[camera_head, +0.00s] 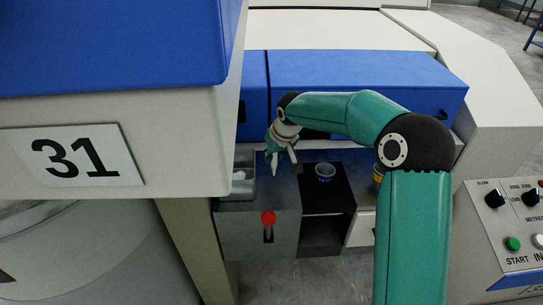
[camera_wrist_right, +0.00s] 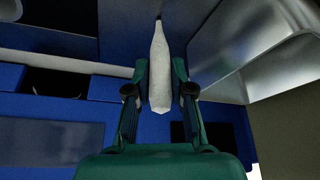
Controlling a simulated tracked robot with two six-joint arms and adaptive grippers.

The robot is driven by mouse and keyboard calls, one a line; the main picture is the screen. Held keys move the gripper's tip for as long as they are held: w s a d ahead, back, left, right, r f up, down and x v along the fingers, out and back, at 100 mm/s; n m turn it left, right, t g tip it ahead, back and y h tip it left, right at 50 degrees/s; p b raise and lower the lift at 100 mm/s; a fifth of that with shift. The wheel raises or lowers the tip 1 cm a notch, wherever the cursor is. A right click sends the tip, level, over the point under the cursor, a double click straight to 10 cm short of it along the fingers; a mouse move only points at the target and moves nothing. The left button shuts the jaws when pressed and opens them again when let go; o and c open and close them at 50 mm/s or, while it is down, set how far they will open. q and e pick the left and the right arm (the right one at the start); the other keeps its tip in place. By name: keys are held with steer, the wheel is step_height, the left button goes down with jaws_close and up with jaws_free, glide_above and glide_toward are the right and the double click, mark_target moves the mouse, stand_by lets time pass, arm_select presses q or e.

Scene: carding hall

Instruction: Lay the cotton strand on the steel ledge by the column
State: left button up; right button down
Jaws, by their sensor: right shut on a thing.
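My right gripper (camera_head: 279,152) hangs low over the machine front, left of the middle of the head view. In the right wrist view its two fingers (camera_wrist_right: 160,75) are shut on the cotton strand (camera_wrist_right: 160,68), a white, slender piece pointing away between them. A steel tray-like ledge (camera_head: 235,193) lies left of the gripper, beside the beige column (camera_head: 192,240); a small white bit lies in it. Bright curved steel (camera_wrist_right: 215,45) shows right of the strand in the wrist view, with a beige surface (camera_wrist_right: 285,120) beyond. My left gripper is not in view.
A blue and white housing marked 31 (camera_head: 75,158) overhangs at the left. A dark cup (camera_head: 324,171) stands on a black stand (camera_head: 338,190) right of the gripper. A red knob (camera_head: 268,217) sits on the grey front. A control panel (camera_head: 510,225) is at the right.

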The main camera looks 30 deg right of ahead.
steer(key=c, duration=1)
jaws_free()
steer(key=shift+f, duration=0.1)
steer(key=b+v, duration=0.1)
steer(key=v, duration=1.1)
